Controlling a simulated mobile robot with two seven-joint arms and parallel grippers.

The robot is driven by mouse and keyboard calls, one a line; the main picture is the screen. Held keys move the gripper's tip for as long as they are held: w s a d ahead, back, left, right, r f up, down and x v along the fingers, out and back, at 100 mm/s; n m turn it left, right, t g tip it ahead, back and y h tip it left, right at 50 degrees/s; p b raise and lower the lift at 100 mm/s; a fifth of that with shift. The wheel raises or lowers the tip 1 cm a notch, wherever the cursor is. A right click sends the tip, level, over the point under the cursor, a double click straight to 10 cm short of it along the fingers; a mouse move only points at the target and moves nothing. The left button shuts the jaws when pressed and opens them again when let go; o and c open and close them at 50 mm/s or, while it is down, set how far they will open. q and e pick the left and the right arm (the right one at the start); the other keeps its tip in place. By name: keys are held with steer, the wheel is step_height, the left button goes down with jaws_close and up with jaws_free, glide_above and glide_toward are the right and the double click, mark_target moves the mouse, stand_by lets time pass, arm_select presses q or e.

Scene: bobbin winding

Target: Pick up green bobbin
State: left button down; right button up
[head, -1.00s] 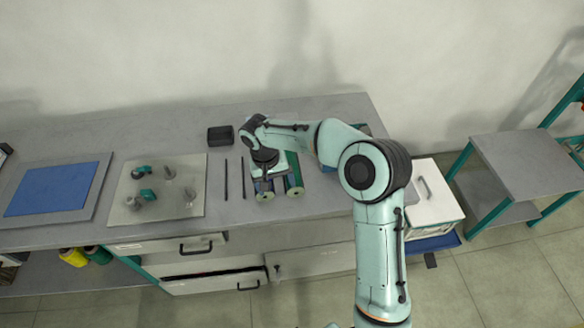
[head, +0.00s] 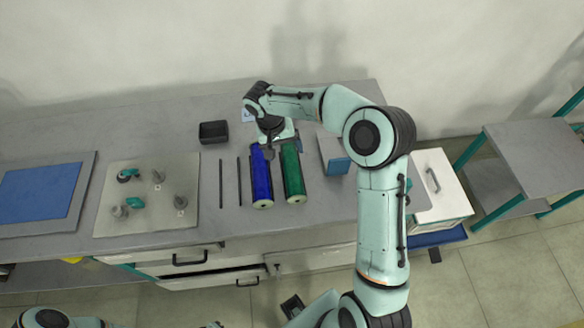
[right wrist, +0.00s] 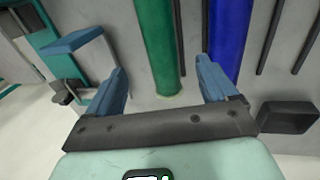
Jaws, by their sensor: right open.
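The green bobbin (head: 293,172) lies on the grey bench, its long axis running from the wall toward the front edge. The blue bobbin (head: 261,178) lies just left of it. My right gripper (head: 281,146) is above the wall-side ends of the bobbins, open and empty. In the right wrist view the green bobbin (right wrist: 156,45) runs up from between the two spread blue fingers (right wrist: 161,85), with clearance on both sides. The blue bobbin (right wrist: 229,40) passes beyond the right finger, which partly hides it. My left gripper does not clearly show.
Dark thin rods (head: 221,184) lie left of the bobbins. A black open box (head: 214,132) stands behind them. A plate with pegs and green clamps (head: 148,196) and a blue mat (head: 40,192) are further left. A grey-and-blue block (head: 333,155) stands close right of the green bobbin.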

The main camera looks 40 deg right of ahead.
mark_target(290, 162)
steer(key=x, duration=0.9)
steer(key=shift+w, duration=0.15)
steer(key=shift+r, duration=0.1)
steer(key=c, duration=1.2)
steer(key=shift+c, duration=0.5)
steer(key=shift+r, duration=0.15)
